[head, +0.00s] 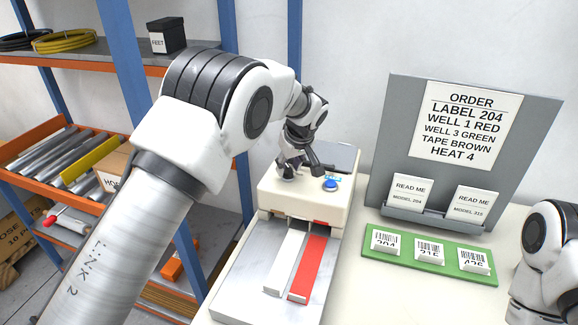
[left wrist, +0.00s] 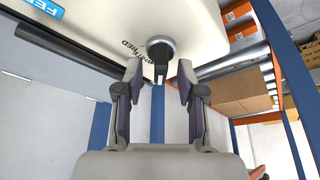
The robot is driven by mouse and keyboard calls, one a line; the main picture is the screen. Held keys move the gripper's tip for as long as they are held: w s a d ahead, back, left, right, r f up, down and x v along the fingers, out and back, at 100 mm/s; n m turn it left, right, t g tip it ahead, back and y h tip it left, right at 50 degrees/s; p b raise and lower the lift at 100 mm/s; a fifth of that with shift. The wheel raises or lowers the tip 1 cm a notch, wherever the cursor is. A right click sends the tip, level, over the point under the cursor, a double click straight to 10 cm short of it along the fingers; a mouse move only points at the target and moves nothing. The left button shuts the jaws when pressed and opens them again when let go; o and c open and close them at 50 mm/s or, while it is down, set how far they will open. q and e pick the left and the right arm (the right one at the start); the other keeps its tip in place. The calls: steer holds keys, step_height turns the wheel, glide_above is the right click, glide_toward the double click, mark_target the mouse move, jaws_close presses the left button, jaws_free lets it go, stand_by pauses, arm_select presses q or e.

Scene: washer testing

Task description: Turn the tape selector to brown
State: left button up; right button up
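The tape machine (head: 265,195) is a cream box on the table. In the left wrist view a round grey knob with a dark pointer (left wrist: 160,48), seemingly the tape selector, sits on its cream face; nearby lettering is only partly legible and seems to end in RED. My left gripper (head: 300,170) is over the machine's top; its spread fingers (left wrist: 159,80) are either side of the knob's pointer, with gaps visible. The knob is mostly hidden by the gripper in the head view. A blue button (head: 330,184) is to the right. My right gripper is out of view.
The order card (head: 463,120) reads TAPE BROWN. A white strip (head: 285,262) and a red strip (head: 309,267) lie at the machine's front. A green tray (head: 380,251) holds barcode labels. Shelving (head: 60,58) stands at left; a cardboard box (left wrist: 243,92) shows in the wrist view.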

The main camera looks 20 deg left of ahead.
arm_select(q)
steer(key=v, duration=1.1)
steer(key=shift+r, duration=0.2)
